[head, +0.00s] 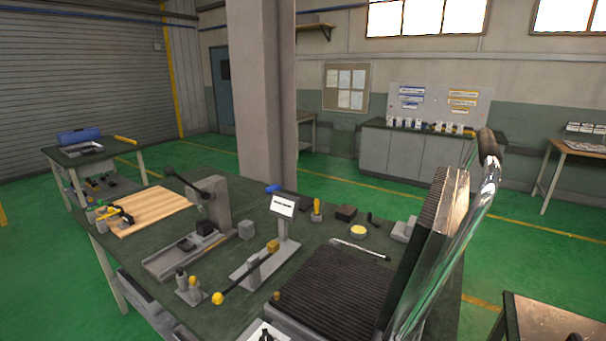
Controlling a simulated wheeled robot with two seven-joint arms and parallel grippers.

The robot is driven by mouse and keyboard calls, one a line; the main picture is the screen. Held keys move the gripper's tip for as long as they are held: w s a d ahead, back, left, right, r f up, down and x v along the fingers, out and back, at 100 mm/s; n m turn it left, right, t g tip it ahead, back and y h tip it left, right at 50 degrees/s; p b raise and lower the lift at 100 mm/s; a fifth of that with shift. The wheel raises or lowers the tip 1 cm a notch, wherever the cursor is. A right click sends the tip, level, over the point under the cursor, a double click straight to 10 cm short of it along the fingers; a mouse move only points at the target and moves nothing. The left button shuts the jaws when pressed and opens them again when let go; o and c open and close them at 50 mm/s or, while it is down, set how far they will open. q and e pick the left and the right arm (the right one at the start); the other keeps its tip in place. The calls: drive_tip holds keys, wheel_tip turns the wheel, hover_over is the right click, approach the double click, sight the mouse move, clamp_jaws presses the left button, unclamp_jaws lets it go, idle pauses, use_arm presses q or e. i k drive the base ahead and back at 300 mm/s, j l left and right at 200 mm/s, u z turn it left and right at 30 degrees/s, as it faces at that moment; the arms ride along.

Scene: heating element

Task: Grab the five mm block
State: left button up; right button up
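No label that I can read marks a five mm block, so I cannot tell which block it is. A dark block (346,213) lies toward the back of the same bench. A black block (204,228) sits on the clamp device's rail. Several small items (430,126) stand in a row on the far cabinet, too small to tell apart. Neither of my grippers is in view.
A ribbed dark plate (335,290) with a raised ribbed lid (435,235) fills the bench's right side. A lever device (265,262) and a wooden board (148,210) are also on it. A pillar (262,90) stands behind. Green floor (50,270) is clear at left.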

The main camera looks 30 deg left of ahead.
sight(104, 211)
drive_tip(key=u, duration=2.45)
drive_tip(key=i+j+z, duration=0.1)
drive_tip(key=z, duration=0.75)
drive_tip(key=i+j+z, duration=0.3)
drive_tip(key=j, duration=0.3)
drive_tip(key=i+j+z, duration=0.35)
drive_tip(key=j, duration=0.35)
drive_tip(key=i+j+z, duration=0.15)
drive_tip(key=j, duration=0.25)
drive_tip(key=i+j+z, duration=0.15)
drive_tip(key=j, duration=0.25)
drive_tip(key=i+j, duration=0.1)
drive_tip(key=j, duration=0.4)
drive_tip(key=i+j, duration=0.15)
drive_tip(key=j, duration=0.4)
drive_tip(key=i+j, duration=0.1)
drive_tip(key=j, duration=0.4)
drive_tip(key=i+j, duration=0.1)
drive_tip(key=j, duration=0.4)
drive_tip(key=i+j+z, duration=0.1)
drive_tip(key=j, duration=0.45)
